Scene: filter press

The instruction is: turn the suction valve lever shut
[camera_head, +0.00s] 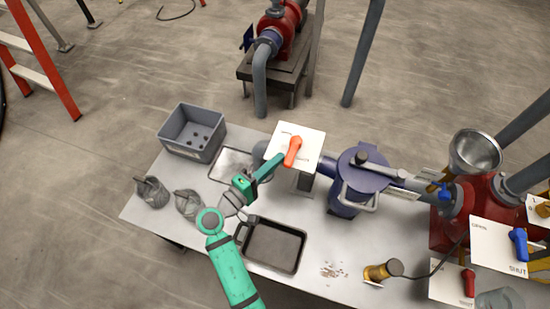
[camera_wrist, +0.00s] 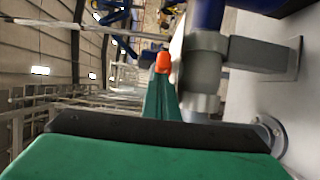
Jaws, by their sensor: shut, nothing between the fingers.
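An orange lever (camera_head: 292,150) sits on a white plate (camera_head: 311,136) above the pipe at the left of the blue strainer body (camera_head: 352,180). The plate's small print cannot be read. In the wrist view the orange lever's end (camera_wrist: 162,62) shows just beyond my fingertips. My green gripper (camera_head: 277,160) is shut and empty, just left of and below the lever. I cannot tell whether it touches the lever. The wrist view shows the closed fingers (camera_wrist: 161,97) pointing at the lever's orange end.
A blue lever (camera_head: 518,244) on an OPEN/SHUT plate and a red lever (camera_head: 468,282) are at the right. A grey crate (camera_head: 175,147), a dark tray (camera_head: 240,236) and a brass-coloured fitting (camera_head: 378,272) sit on the bench (camera_head: 205,251). A funnel (camera_head: 475,150) stands above the red pump.

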